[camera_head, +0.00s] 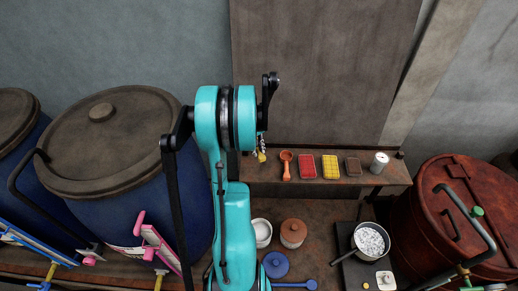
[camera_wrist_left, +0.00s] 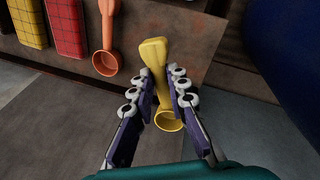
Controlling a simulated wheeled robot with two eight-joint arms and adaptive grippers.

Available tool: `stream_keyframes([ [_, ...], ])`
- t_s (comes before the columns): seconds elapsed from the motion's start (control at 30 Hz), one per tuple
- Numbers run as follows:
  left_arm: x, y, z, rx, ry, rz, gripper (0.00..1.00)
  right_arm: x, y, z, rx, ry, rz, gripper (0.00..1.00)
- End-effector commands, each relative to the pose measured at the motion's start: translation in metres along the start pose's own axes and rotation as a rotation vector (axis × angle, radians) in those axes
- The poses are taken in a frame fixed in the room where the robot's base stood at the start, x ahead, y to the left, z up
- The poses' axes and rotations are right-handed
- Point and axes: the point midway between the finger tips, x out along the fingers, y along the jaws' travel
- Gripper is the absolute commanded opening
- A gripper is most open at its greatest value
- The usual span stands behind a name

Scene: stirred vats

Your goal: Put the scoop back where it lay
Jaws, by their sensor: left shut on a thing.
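A yellow scoop (camera_wrist_left: 153,55) is between the fingers of my left gripper (camera_wrist_left: 160,78) in the left wrist view. The gripper is shut on it, with its handle pointing away and its round bowl towards the camera. In the head view my left gripper (camera_head: 261,145) is partly hidden behind my teal arm; a bit of the yellow scoop (camera_head: 262,157) shows below it, at the left part of the wooden shelf (camera_head: 325,187). I cannot tell whether the scoop touches the shelf. My right gripper is not in view.
Blue vat (camera_head: 85,215) at left, red vat (camera_head: 450,220) at right. Pots stand below.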

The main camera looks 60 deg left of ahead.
Motion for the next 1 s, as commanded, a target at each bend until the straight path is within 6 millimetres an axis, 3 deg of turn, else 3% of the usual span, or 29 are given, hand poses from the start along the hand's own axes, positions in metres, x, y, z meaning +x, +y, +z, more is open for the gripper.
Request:
stream_keyframes([
  [0.57,0.059,-0.011,0.000,-0.002,0.001,0.001,0.00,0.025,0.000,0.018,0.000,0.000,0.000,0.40],
  [0.7,0.073,-0.014,0.000,-0.002,0.001,0.001,0.00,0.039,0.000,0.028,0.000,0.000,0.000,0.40],
  [1.0,0.086,-0.017,0.000,-0.002,0.001,0.001,0.00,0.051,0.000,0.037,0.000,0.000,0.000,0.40],
])
